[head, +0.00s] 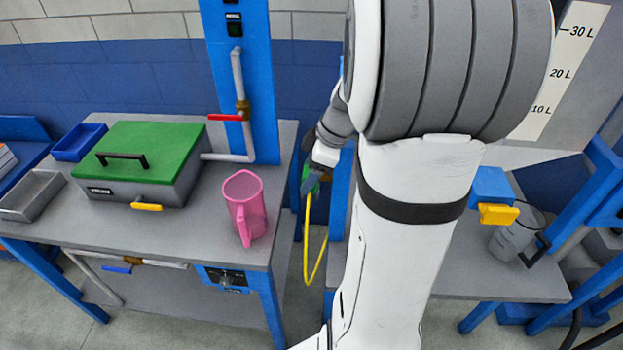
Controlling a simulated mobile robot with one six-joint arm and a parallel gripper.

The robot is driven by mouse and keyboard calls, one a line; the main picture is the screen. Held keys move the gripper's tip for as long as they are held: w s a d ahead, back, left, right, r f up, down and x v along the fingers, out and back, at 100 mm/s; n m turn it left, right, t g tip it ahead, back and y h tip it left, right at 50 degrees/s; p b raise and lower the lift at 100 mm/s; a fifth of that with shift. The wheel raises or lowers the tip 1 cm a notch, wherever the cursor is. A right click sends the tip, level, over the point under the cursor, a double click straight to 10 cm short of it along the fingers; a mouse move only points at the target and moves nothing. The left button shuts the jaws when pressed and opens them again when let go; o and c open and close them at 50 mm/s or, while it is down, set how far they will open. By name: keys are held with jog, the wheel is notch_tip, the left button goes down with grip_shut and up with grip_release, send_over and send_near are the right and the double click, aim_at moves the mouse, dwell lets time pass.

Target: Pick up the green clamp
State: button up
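A small green piece (313,183), which looks like the green clamp, shows at the top end of a yellow hose (319,262). It is in the gap between the two grey benches, near the middle of the head view. My gripper (308,181) points down right at it, and its fingers overlap the green piece in the picture. The fingers are small and dark, and I cannot tell whether they are open or shut on it. Most of the clamp is hidden by my gripper, and the hose hangs down in a loop below.
The left bench (150,238) bears a pink jug (246,205), a green-lidded box (148,150), a blue tray (79,142) and a grey tray (32,195). A blue panel (262,80) with pipes stands behind. A grey jug (514,242) stands on the right bench (500,280). My arm hides much of the middle.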

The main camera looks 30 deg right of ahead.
jog(key=c, duration=0.9)
jog(key=shift+o, duration=0.2)
notch_tip(320, 180, up, 10)
jog(key=shift+r+b, duration=0.1)
jog(key=shift+b, duration=0.3)
